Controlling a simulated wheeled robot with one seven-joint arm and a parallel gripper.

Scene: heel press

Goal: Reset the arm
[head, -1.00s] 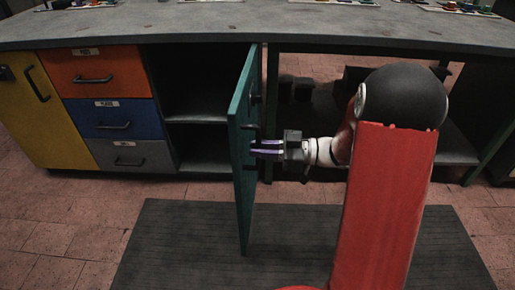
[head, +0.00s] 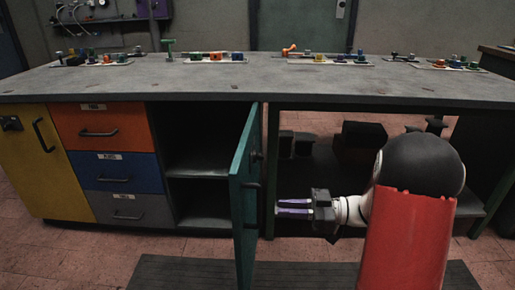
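My gripper (head: 281,207) is to the right of the teal cabinet door (head: 244,200), pointing left toward it. Its two purple fingers lie parallel with a narrow gap between them, and nothing shows in the gap. The fingertips appear a little apart from the door. The door stands swung open, edge-on toward me, with dark fittings on its right face. The open cabinet (head: 198,150) behind it shows a shelf and looks empty.
The workbench (head: 200,84) runs across the view, with several trays of small coloured parts on top. Orange (head: 97,126), blue (head: 115,172) and grey (head: 130,209) drawers and a yellow door (head: 35,165) are shut at left. A dark mat (head: 190,272) lies in front.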

